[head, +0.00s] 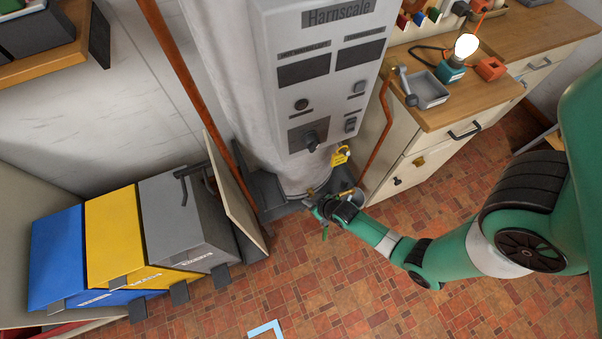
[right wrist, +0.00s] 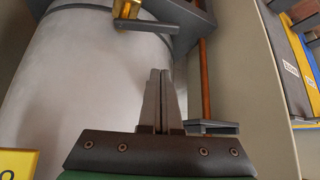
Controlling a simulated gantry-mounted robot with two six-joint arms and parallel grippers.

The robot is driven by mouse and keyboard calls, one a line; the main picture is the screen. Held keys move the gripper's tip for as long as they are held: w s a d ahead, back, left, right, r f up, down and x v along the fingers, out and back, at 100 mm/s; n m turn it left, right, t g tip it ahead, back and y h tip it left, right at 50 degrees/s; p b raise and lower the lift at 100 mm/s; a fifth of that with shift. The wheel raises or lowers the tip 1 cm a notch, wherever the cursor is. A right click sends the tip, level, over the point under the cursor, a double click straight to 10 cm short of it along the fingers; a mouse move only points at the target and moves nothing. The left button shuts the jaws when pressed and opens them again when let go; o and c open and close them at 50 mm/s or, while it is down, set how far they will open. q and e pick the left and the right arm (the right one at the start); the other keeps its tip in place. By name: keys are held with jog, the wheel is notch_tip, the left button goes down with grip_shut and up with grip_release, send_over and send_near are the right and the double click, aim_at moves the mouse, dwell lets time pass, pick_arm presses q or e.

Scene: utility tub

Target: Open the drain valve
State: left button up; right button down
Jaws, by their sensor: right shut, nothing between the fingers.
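The drain valve looks to be the brass fitting (right wrist: 127,8) at the top edge of the right wrist view, low on the pale boiler cylinder (right wrist: 85,70). A small brass spot (head: 311,191) shows at the boiler's foot in the head view. My right gripper (head: 318,208) is down by that foot; its fingers (right wrist: 160,72) are shut and empty, apart from the brass fitting in the wrist view. A thin green piece (head: 324,234) hangs beside the gripper; I cannot tell what it is. My left gripper is not in view.
The boiler's grey control panel (head: 325,18) rises above, with a yellow tag (head: 341,155) below it. Copper pipes (head: 205,105) run alongside. Blue, yellow and grey bins (head: 182,215) stand left; a wooden-topped cabinet (head: 455,105) stands right. The tiled floor (head: 340,285) is mostly clear.

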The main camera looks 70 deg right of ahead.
aim_at(304, 206)
jog(key=b+x, duration=0.7)
jog(key=x, duration=0.4)
jog(key=s, duration=0.1)
jog(key=s+a, duration=0.1)
jog(key=s, duration=0.1)
jog(key=s+a+r+p, duration=0.1)
jog(key=shift+s+a+r, duration=0.1)
jog(key=shift+s+r, duration=0.05)
jog(key=shift+s, duration=0.05)
jog(key=shift+w, duration=0.1)
jog(key=shift+w, duration=0.1)
